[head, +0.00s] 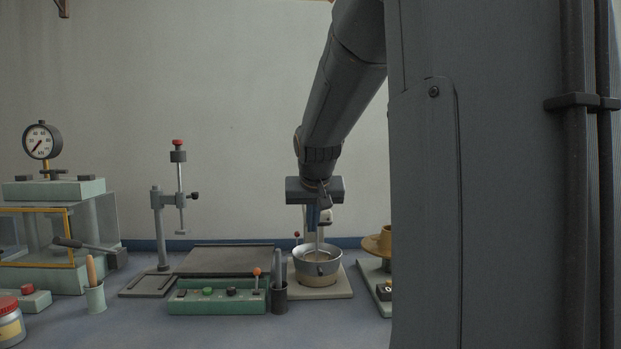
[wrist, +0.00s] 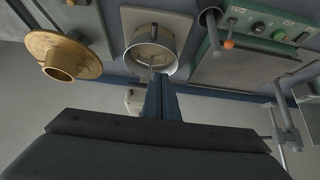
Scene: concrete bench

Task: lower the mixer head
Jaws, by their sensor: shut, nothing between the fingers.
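The mixer stands at the bench's centre in the head view. Its metal bowl (head: 318,265) sits on a cream base (head: 341,285), and the bowl also shows in the wrist view (wrist: 172,68). A pale part of the mixer, apparently its head (head: 327,216), shows beside and behind my gripper (head: 316,226); a pale piece also shows in the wrist view (wrist: 133,99). Most of the head is hidden, so its tilt is unclear. My gripper (wrist: 160,80) is shut and empty, fingers pointing down above the bowl. Contact with the head cannot be told.
A green control box (head: 217,304) and a dark cup (head: 279,297) stand left of the mixer. A brass-coloured funnel-like part (wrist: 61,72) on a scale-like unit stands to its right. A stand with a red knob (head: 178,150) is farther left. The air above the bench's left is open.

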